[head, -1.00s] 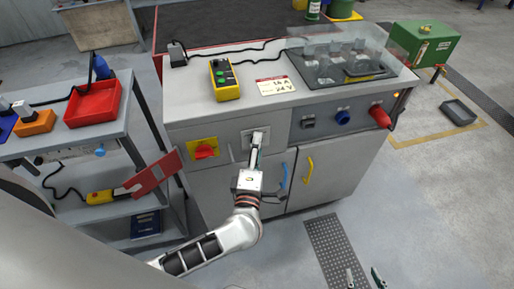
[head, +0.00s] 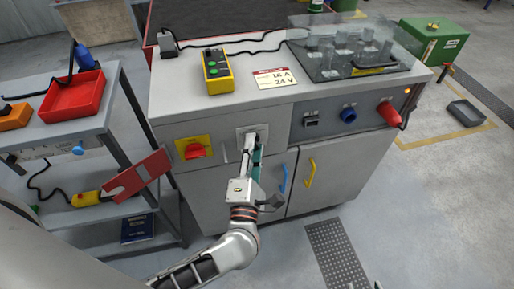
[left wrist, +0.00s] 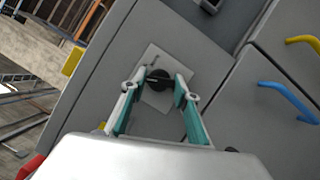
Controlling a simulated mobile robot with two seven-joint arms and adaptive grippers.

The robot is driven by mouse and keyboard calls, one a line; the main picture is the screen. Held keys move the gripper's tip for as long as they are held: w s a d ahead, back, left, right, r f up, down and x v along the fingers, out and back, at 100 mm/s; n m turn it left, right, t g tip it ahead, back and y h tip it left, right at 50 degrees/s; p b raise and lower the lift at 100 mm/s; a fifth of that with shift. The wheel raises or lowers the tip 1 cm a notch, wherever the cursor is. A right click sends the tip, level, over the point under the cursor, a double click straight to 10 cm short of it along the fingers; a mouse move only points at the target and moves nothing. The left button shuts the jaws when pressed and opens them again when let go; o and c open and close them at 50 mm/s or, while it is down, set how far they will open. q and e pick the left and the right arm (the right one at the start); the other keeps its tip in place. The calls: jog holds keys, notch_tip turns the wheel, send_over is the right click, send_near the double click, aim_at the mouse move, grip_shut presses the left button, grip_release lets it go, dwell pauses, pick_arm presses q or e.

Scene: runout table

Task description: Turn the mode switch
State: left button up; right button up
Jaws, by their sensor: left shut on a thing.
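The mode switch is a black knob (left wrist: 158,78) on a pale square plate, seen between my fingers in the left wrist view. The plate (head: 243,132) shows on the front of the grey cabinet in the head view, where the fingers mostly hide the knob. My left gripper (left wrist: 160,84) has one finger on each side of the knob and is shut on it. In the head view this gripper (head: 257,147) reaches up to the plate from below. Only a tiny tip of my right gripper (head: 378,285) shows at the bottom edge.
A red rotary switch (head: 195,151) on a yellow plate sits left of the mode switch. A blue door handle (head: 283,178) and a yellow handle (head: 309,172) are below right. A shelf cart with a red tray (head: 72,97) stands at left.

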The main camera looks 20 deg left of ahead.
pick_arm(q)
jog(key=shift+f+n+t+y+b, duration=0.1)
jog(key=shift+n+t+y+b, duration=0.3)
jog(key=shift+n+b, duration=0.8)
jog(key=shift+f+n+t+y+b, duration=0.1)
jog(key=shift+n+y+b, duration=0.5)
jog(key=shift+n+b, duration=0.6)
pick_arm(e)
jog(key=shift+w+a+y, duration=0.15)
jog(key=shift+a+y, duration=0.1)
jog(key=shift+a, duration=0.4)
jog(key=shift+w+a+y, duration=0.15)
jog(key=shift+a+y, duration=0.1)
jog(key=shift+a, duration=0.4)
pick_arm(q)
jog(key=o, duration=1.1)
jog(key=shift+n, duration=0.3)
jog(key=v, duration=1.2)
